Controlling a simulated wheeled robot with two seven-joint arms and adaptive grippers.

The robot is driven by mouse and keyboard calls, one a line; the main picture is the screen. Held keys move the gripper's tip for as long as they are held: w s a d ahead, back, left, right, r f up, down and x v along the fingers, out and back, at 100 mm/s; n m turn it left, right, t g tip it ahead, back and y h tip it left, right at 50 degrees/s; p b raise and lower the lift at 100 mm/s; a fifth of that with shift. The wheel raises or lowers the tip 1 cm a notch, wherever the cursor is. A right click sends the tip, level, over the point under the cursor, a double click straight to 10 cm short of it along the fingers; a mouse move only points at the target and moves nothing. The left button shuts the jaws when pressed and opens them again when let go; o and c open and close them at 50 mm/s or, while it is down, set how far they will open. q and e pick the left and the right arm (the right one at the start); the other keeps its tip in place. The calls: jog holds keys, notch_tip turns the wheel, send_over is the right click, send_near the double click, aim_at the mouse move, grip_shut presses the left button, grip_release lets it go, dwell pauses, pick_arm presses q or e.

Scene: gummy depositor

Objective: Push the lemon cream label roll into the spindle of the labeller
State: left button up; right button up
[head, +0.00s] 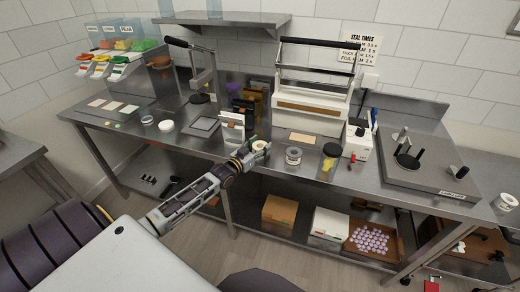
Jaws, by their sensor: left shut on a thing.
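My left gripper (259,153) is over the front edge of the steel bench, left of its middle. It is shut on a small pale yellow roll (259,146), which looks like the lemon cream label roll; the fingers hide part of it. The labeller (432,172) is a grey flat unit with a front name plate at the bench's right end. A black disc with an upright post (407,160), seemingly its spindle, stands on it with no roll visible there. The gripper is far to the left of the labeller. My right gripper is not in view.
A sealer (313,100) is behind. Another roll (506,201) lies at far right.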

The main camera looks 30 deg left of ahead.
pick_arm(q)
jog(key=shift+r, duration=0.8)
notch_tip(320, 180, up, 8)
jog(key=shift+r, duration=0.2)
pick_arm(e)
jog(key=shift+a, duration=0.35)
